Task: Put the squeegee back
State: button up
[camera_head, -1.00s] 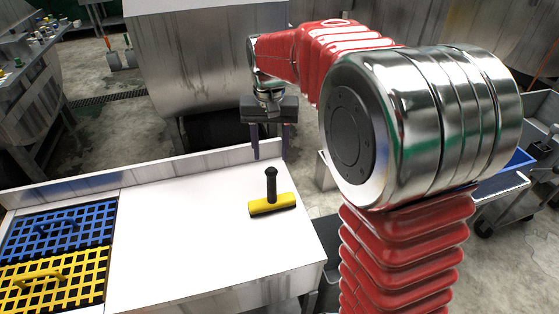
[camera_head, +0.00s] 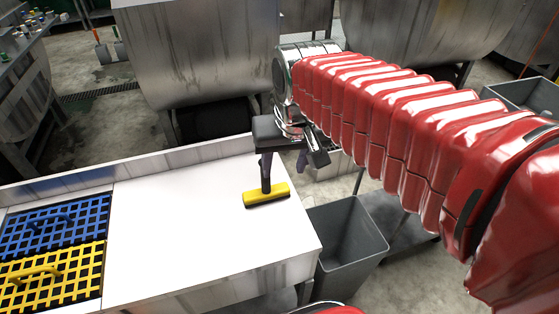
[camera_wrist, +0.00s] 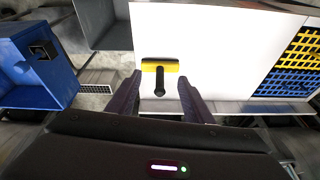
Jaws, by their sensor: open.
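In the wrist view, the squeegee (camera_wrist: 160,68) lies ahead, between and beyond the two spread fingers of my gripper (camera_wrist: 160,95). The fingers are open and empty, and the handle points towards them.
Blue (camera_head: 55,222) and yellow (camera_head: 52,277) grids with handles lie at the table's left. A grey bin (camera_head: 345,245) stands on the floor to the right. A blue container (camera_wrist: 38,65) shows at the wrist view's left. A raised back edge runs along the table.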

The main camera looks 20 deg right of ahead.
jog(key=s+f+n+t, duration=0.1)
jog(key=s+f+t, duration=0.1)
jog(key=s, duration=0.6)
jog(key=shift+s+f, duration=0.15)
jog(key=shift+s, duration=0.15)
dwell(0.3)
